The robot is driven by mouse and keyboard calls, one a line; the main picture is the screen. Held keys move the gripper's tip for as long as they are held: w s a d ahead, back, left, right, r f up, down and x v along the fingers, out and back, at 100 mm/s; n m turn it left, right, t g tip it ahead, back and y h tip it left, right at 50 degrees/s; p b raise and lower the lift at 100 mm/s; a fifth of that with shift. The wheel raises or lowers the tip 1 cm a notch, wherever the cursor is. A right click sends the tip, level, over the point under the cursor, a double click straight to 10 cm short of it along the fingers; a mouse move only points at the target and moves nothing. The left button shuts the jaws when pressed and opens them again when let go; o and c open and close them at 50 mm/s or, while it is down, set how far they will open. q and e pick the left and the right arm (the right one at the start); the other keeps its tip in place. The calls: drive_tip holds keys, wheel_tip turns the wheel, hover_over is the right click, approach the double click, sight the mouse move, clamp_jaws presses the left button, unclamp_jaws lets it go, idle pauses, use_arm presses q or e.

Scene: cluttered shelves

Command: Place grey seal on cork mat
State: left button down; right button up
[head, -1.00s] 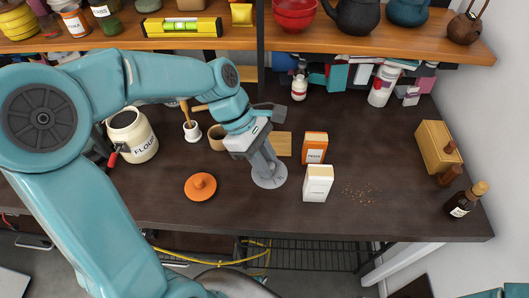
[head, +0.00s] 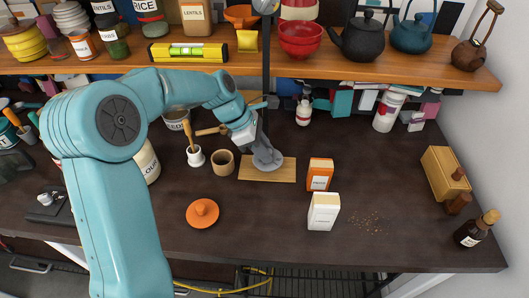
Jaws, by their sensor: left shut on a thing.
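The grey seal (head: 267,161) is a flat round grey disc with an upright grip on top. My left gripper (head: 258,143) is shut on that grip from above and hides part of it. The cork mat (head: 257,174) is a tan rectangle lying on the dark worktop. The seal overlaps the back middle of the mat in the picture. I cannot tell whether it touches the mat or hangs just above it. My right gripper is not in view.
An orange box (head: 319,176) and a white box (head: 323,212) stand right of the mat. A tan cup (head: 223,163) and a white mortar (head: 194,158) stand left. An orange lid (head: 202,213) lies in front. A loaded shelf (head: 330,68) runs behind.

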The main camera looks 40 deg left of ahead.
use_arm(q)
drive_tip(key=shift+w+a+r, duration=0.1)
drive_tip(key=shift+w+a, duration=0.25)
drive_tip(key=shift+w, duration=0.15)
wheel_tip(320, 180, down, 3)
drive_tip(key=shift+s+d+f, duration=0.1)
drive_tip(key=shift+s+d, duration=0.05)
drive_tip(key=shift+f, duration=0.3)
drive_tip(key=shift+r, duration=0.1)
drive_tip(key=shift+f, duration=0.2)
drive_tip(key=c, duration=0.9)
unclamp_jaws()
drive_tip(key=shift+c, duration=0.2)
